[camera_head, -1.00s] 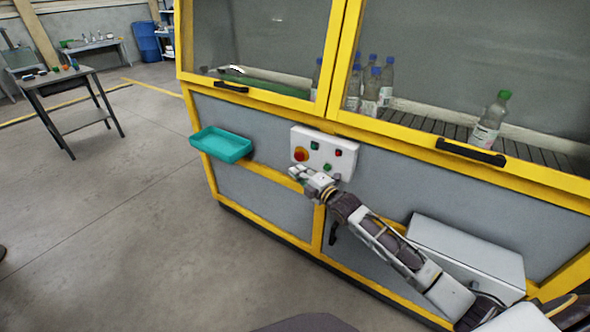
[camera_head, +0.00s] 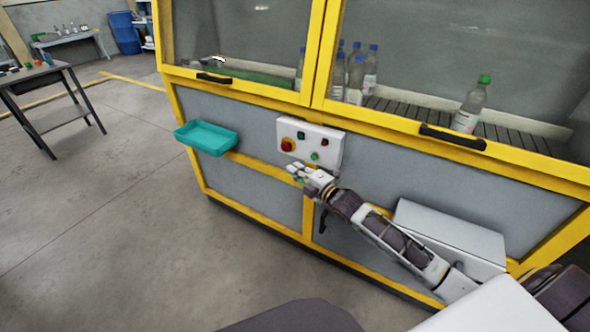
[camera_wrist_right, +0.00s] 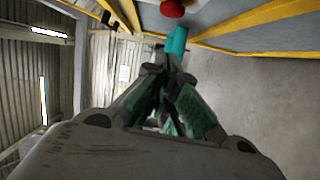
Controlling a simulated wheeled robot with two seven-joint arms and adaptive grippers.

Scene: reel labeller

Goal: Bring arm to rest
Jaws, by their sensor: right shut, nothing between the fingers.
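My right arm reaches in from the lower right in the head view, in front of the yellow-framed machine. My right gripper (camera_head: 296,173) is just below the white control panel (camera_head: 324,146) and appears apart from it. In the right wrist view the gripper's fingers (camera_wrist_right: 165,78) are together, with nothing held between them. The panel carries a red emergency button (camera_head: 287,146), which also shows at the top of the wrist view (camera_wrist_right: 172,8), and several small red and green buttons. My left gripper is not in view.
A teal tray (camera_head: 206,139) juts from the machine left of the panel. A grey box (camera_head: 450,236) sits on the machine's front beside my forearm. Bottles (camera_head: 355,80) stand behind the windows with black handles (camera_head: 452,138). Open floor (camera_head: 100,220) lies to the left.

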